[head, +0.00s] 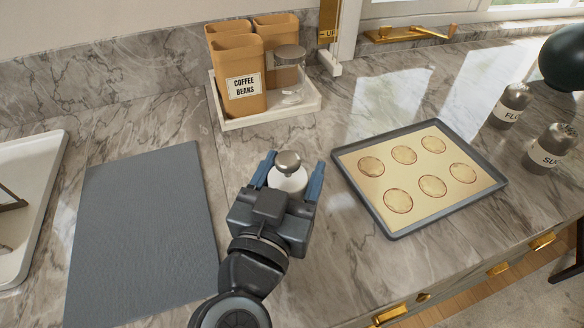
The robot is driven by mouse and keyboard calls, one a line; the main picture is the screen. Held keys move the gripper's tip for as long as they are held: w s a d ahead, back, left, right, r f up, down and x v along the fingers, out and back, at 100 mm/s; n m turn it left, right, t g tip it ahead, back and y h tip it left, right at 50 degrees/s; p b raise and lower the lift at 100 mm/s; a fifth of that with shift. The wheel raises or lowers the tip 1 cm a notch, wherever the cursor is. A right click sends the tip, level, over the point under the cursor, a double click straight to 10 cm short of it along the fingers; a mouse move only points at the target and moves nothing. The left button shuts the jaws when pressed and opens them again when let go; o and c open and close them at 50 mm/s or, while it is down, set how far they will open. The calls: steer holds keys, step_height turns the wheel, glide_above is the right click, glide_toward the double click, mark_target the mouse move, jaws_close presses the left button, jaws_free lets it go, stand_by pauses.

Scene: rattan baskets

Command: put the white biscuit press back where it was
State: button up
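The white biscuit press (290,180) has a round metallic knob on top and a white body. It is between the two blue fingers of my gripper (290,175), near the middle of the head view. The fingers lie close against its left and right sides, and my gripper looks shut on it. The lower part of the press is hidden by my gripper. I cannot tell whether its base touches the marble counter (335,255).
A baking tray (417,223) with several round biscuits lies to the right. A white tray (270,119) with orange canisters and a glass jar stands behind. A grey mat (140,235) lies left, beside a white sink (48,170). Metal shakers (513,105) stand far right.

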steer(key=o, duration=0.3)
steer(key=shift+r, duration=0.1)
steer(key=v, duration=1.2)
steer(key=shift+b, duration=0.45)
steer(key=shift+r, duration=0.1)
steer(key=s+d+r+n+t+y, duration=0.1)
steer(key=s+d+t, duration=0.2)
steer(key=d, duration=0.6)
steer(key=s+d+r+t+y, duration=0.1)
steer(key=s+d+t, duration=0.2)
steer(key=d, duration=0.7)
steer(key=s+d+f+n+g+y, duration=0.3)
steer(key=s+f+g, duration=0.5)
steer(key=s, duration=0.6)
steer(key=shift+d+f+y, duration=0.3)
steer(key=shift+d+y, duration=0.3)
steer(key=shift+d, duration=0.5)
